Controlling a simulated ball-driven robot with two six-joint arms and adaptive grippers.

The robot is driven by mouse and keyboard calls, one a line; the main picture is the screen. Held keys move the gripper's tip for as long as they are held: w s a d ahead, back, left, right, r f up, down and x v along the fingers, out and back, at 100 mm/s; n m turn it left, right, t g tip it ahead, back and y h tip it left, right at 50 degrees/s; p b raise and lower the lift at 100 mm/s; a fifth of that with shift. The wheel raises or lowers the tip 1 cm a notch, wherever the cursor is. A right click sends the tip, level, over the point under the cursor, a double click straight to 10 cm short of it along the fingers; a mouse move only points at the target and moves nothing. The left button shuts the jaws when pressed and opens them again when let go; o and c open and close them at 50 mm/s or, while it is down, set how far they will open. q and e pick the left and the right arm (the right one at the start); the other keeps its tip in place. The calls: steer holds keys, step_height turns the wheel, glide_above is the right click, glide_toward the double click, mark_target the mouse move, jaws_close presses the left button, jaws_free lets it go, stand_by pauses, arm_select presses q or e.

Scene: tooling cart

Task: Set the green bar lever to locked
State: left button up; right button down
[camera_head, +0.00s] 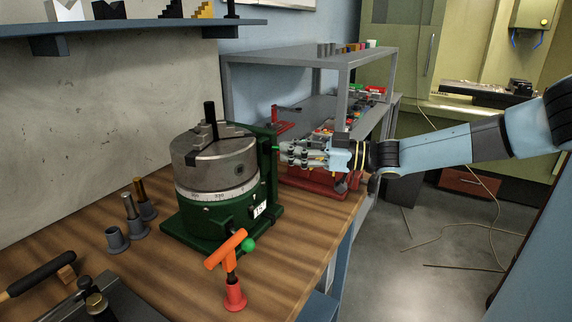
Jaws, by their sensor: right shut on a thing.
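The green bar lever (275,148) shows as a small bright green tip at the right side of the green rotary table (205,222), which carries a round steel chuck (212,165). My right gripper (284,152) reaches in from the right and is shut on the lever's end. Its fingers hide most of the lever, so I cannot read its set position or any marking. My left gripper is not in view.
An orange T-handled tool (226,249) stands in a red holder (235,296) at the bench front, with a green ball (248,244) beside it. Grey holders (117,239) stand at left. A grey shelf rack (330,55) stands behind my right gripper.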

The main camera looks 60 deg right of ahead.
steer(key=shift+d+f+n+y+b, duration=0.15)
steer(key=shift+n+y+b, duration=0.15)
steer(key=shift+y+b, duration=0.15)
steer(key=c, duration=1.4)
jaws_free()
steer(key=shift+o, duration=0.2)
steer(key=shift+s, duration=0.1)
steer(key=v, duration=1.2)
steer(key=shift+r, duration=0.2)
steer(key=shift+d, duration=0.15)
